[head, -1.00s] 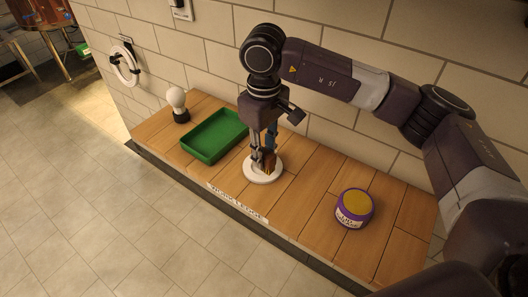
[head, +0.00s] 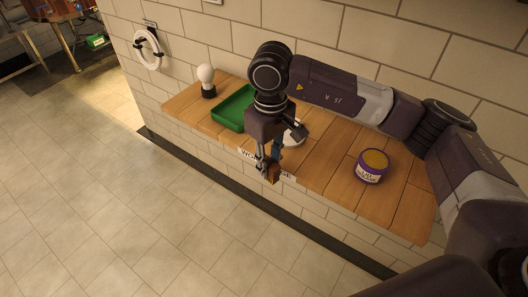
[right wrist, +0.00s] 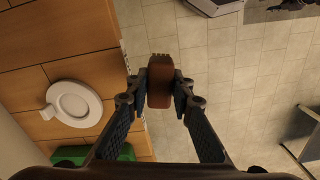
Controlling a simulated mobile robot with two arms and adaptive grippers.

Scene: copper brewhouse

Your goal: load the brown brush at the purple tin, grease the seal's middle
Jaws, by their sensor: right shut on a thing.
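My right gripper (head: 268,171) is shut on the brown brush (head: 273,175), in front of the ledge's front edge. In the right wrist view the brush (right wrist: 160,86) sits between both fingers, with floor behind it; its bristles are hard to make out. The purple tin (head: 372,168), with a pale label and a yellowish-brown top, stands on the ledge to the right, apart from the gripper. A white ring (head: 137,47) in black clips on the wall at the far left looks like the seal. My left gripper is out of view.
The wooden ledge (head: 330,160) carries a green tray (head: 229,116), a white-topped, dark-based item (head: 207,78) and a round white rest (head: 298,133), partly hidden by my gripper. The rest shows whole in the right wrist view (right wrist: 58,96). Tiled floor in front is clear.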

